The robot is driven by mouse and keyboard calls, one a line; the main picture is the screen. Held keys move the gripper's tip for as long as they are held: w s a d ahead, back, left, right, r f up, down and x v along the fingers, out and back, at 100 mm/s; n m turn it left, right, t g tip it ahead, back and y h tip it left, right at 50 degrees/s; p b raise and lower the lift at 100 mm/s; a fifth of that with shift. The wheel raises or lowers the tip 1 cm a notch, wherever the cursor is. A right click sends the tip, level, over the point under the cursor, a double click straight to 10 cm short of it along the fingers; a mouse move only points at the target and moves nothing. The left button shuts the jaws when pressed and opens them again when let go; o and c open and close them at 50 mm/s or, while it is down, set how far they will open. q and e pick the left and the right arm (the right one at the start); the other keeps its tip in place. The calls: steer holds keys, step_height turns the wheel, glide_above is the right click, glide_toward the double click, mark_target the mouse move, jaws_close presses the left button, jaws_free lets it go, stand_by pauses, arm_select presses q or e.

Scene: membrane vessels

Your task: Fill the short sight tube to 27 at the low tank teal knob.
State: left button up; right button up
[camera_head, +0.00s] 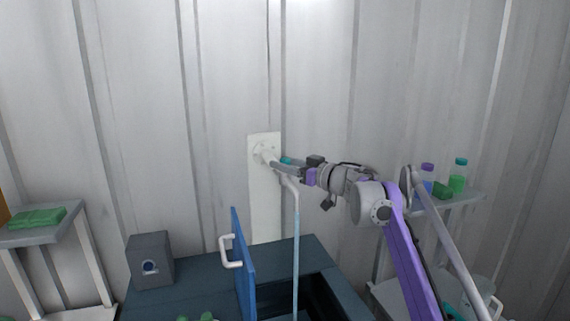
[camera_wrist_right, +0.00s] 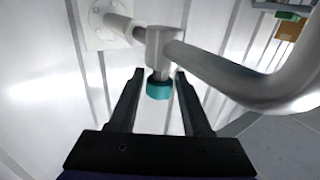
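The teal knob (camera_head: 286,160) sits on the grey tap at the white wall plate (camera_head: 264,205). In the right wrist view, the teal knob (camera_wrist_right: 158,90) hangs below the pipe fitting, between the two dark fingers. My right gripper (camera_wrist_right: 160,74) is open, with a finger on each side of the knob and no clear contact; it also shows in the head view (camera_head: 289,166). A pale blue vertical column (camera_head: 296,250) runs down from the spout (camera_head: 291,185); I cannot tell whether it is a stream or a tube. No scale marks are readable. My left gripper is out of view.
A dark counter (camera_head: 190,290) has an opening under the spout. A blue panel (camera_head: 243,262) with a white handle stands upright left of it. A grey box (camera_head: 150,262) sits on the counter. Shelves stand left (camera_head: 50,237) and right (camera_head: 460,199), the right one with bottles.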

jaws_close()
steer(key=shift+s+m+t+h+b, duration=0.1)
steer(key=shift+m+t+h+b, duration=0.3)
steer(key=shift+m+t+h, duration=0.45)
steer(key=shift+a+m+t+h, duration=0.1)
steer(key=shift+m+t+h, duration=0.65)
steer(key=shift+h, duration=0.3)
steer(key=shift+r+m+t+h, duration=0.15)
steer(key=shift+m+t+h, duration=0.5)
steer(key=shift+h, duration=0.35)
steer(key=shift+m+t+h+p, duration=0.25)
steer(key=shift+m+h+p, duration=0.35)
steer(key=shift+m+h, duration=0.1)
